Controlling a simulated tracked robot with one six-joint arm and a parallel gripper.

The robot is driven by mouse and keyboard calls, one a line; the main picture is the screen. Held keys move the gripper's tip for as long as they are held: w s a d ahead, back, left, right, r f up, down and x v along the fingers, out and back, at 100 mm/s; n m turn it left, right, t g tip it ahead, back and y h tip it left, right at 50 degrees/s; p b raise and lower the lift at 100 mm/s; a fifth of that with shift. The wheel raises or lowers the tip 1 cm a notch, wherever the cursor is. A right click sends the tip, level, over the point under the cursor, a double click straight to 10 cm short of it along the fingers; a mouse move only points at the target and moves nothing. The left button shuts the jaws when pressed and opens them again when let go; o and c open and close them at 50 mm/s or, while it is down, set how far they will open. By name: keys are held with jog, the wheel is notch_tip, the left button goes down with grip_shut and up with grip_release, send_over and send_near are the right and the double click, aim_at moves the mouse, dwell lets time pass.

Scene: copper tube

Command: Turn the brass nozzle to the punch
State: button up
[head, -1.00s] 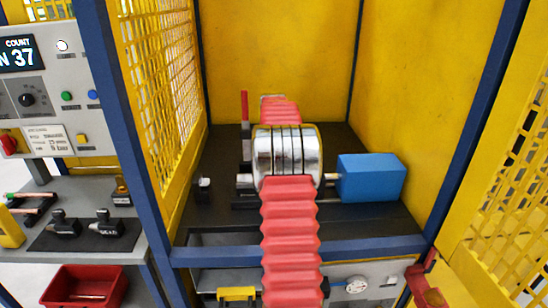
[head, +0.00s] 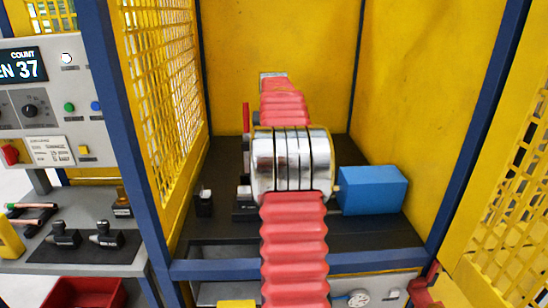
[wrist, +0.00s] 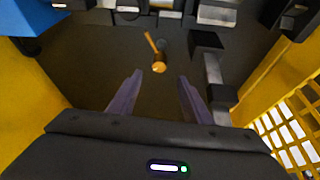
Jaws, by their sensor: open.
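A small brass-coloured piece (wrist: 157,54) with a thin stem and a rounder near end lies on the dark bench in the wrist view; it looks like the brass nozzle. My gripper (wrist: 160,76) is open, with its two purple fingers apart and nothing between them. The piece shows beyond the fingertips, roughly in line with the gap, and is not touched. In the head view my arm hides the gripper and the brass piece. I cannot tell which of the dark and metal parts at the top of the wrist view is the punch.
A blue box (head: 372,190) stands on the bench at the right, and a small black block (head: 204,201) at the left. Yellow mesh (head: 165,90) and yellow walls close in the cell. A control panel (head: 45,110) and a red bin (head: 85,292) are outside at the left.

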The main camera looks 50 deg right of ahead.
jog(key=shift+v, duration=0.9)
jog(key=shift+c, duration=0.3)
